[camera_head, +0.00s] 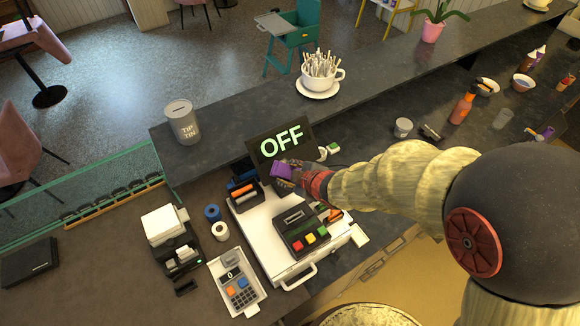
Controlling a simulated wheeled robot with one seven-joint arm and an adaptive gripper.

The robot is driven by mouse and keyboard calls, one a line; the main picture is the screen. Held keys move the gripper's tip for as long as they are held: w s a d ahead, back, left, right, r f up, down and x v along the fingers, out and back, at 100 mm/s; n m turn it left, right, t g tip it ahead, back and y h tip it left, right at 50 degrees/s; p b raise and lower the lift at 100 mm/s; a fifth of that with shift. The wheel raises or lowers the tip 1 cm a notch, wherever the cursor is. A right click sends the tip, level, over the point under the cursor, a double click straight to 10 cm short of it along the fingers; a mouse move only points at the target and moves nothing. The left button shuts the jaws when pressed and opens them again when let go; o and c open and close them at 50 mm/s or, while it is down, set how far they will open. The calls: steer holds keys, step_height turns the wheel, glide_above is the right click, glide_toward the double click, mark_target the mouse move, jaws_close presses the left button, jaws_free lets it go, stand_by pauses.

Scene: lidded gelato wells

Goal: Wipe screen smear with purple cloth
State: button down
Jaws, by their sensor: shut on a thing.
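The dark screen (265,138) stands behind the cash register and shows "OFF" in pale green letters. My gripper (285,171) is at the lower right part of the screen, shut on the purple cloth (281,167). The cloth is bunched in the jaws and overlaps the screen's lower edge in this view. I cannot tell whether it touches the screen. No smear can be made out; the gripper and cloth hide part of the lower screen.
A tip tin (182,122) and cup of sticks (320,77) stand on the raised ledge.

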steer(key=shift+r, duration=0.1)
steer(key=shift+r+n+h, duration=0.25)
steer(key=shift+n+h, duration=0.15)
steer(key=shift+h, duration=0.2)
steer(key=shift+w+a+r+n, duration=0.15)
steer(key=shift+w+n, duration=0.05)
steer(key=shift+n, duration=0.3)
steer(key=shift+w, duration=0.1)
steer(key=shift+w+a+r+n+y, duration=0.1)
steer(key=shift+w+n+y, duration=0.2)
steer(key=shift+n, duration=0.85)
steer(key=shift+w+a+n+y, duration=0.1)
steer(key=shift+w+n+y, duration=0.2)
steer(key=shift+n, duration=0.85)
steer(key=shift+w+n, duration=0.2)
steer(key=shift+n, duration=0.6)
steer(key=shift+s, duration=0.1)
steer(key=shift+n, duration=0.3)
